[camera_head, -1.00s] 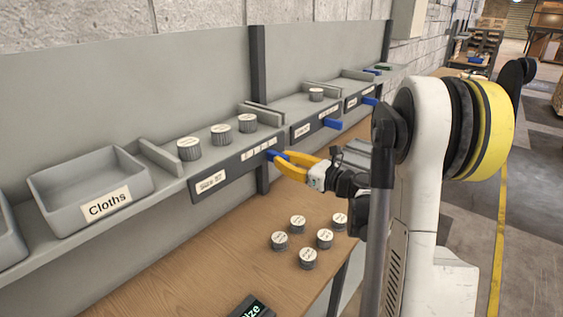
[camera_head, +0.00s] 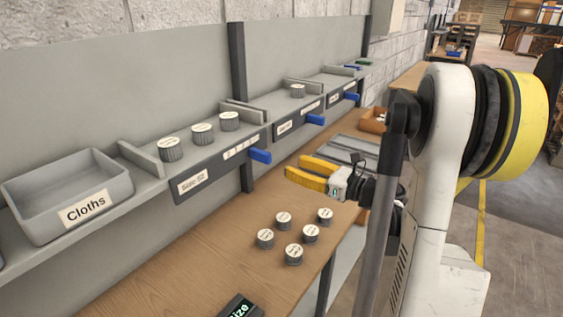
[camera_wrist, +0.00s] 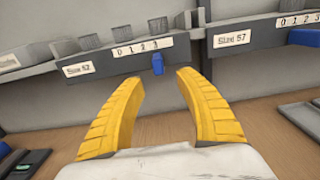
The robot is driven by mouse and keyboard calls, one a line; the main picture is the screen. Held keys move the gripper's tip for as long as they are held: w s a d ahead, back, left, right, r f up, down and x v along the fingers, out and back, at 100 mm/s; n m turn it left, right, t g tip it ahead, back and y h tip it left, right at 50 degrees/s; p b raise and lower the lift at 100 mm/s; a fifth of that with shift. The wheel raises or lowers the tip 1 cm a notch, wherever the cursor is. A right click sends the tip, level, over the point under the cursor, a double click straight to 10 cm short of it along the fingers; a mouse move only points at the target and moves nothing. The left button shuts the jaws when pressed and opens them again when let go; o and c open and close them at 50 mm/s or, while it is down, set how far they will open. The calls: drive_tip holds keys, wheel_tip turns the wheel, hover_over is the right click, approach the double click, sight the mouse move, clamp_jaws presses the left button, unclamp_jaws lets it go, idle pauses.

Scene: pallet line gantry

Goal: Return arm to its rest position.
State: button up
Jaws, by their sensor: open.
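My gripper (camera_head: 299,175) has yellow fingers and hangs above the wooden table, clear of the shelf. In the wrist view my gripper (camera_wrist: 160,85) is open with nothing between its fingers. It points at the shelf front labelled "Size 52" (camera_wrist: 105,66). A blue slider tab (camera_head: 260,156) on that shelf front stands apart from the fingertips, and it also shows in the wrist view (camera_wrist: 158,64). My arm is bent at the right of the head view.
Several grey round parts (camera_head: 294,255) with white tops stand on the wooden table (camera_head: 200,262). Others (camera_head: 202,134) stand on the shelf. A grey bin labelled "Cloths" (camera_head: 125,184) is at left. An orange bin (camera_head: 372,121) stands farther back.

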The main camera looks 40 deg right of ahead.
drive_tip(key=shift+v, duration=0.85)
drive_tip(key=s+a+f+n+g, duration=0.1)
drive_tip(key=a+f+n+g, duration=0.2)
drive_tip(key=a+n+g, duration=0.8)
drive_tip(key=s+a+f+n+t+h, duration=0.1)
drive_tip(key=s+a+n+h, duration=0.5)
drive_tip(key=s+a+n, duration=0.9)
drive_tip(key=f+n, duration=0.1)
drive_tip(key=n, duration=0.5)
